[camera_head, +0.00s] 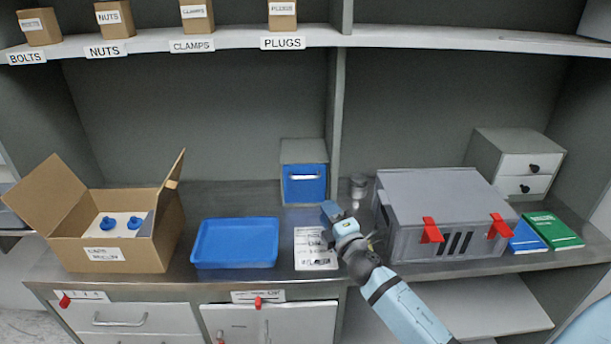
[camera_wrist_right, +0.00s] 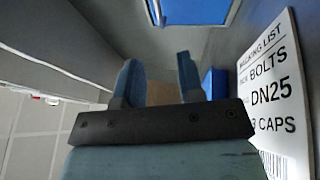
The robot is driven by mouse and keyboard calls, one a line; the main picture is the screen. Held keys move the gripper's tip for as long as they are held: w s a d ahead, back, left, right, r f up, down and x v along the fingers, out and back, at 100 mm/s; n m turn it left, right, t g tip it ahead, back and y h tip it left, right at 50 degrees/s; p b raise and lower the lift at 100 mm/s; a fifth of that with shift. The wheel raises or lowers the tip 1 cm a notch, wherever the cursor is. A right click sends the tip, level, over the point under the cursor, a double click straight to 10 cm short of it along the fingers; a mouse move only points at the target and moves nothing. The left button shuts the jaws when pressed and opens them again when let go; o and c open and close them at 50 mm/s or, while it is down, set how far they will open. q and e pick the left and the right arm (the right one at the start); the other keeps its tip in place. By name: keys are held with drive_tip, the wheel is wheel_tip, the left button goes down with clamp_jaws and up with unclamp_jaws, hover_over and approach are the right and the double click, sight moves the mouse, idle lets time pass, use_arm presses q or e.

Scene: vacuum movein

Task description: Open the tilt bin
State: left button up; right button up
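The tilt bin (camera_head: 303,184) is a small grey housing with a blue front and a pale slot, standing at the back of the worktop left of the upright divider. Its blue front looks closed. My right gripper (camera_head: 332,211) reaches in from the lower right and is in front of the bin, near its lower right corner. In the right wrist view its two blue fingers (camera_wrist_right: 159,82) stand apart with nothing between them. A blue frame at the top of that view may be the bin's front. I cannot tell whether the gripper touches it. My left gripper is out of view.
A white packing list (camera_head: 316,248) lies just in front of the bin. A blue tray (camera_head: 236,242) and an open cardboard box (camera_head: 165,238) are to the left. A clear cup (camera_head: 358,186) and a grey case with red latches (camera_head: 440,205) stand to the right.

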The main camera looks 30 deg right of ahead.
sight(304, 178)
drive_tip(key=p+x, duration=0.1)
drive_tip(key=x, duration=1.2)
drive_tip(key=shift+w, duration=0.15)
drive_tip(key=shift+r, duration=0.1)
drive_tip(key=shift+a, duration=0.1)
clamp_jaws()
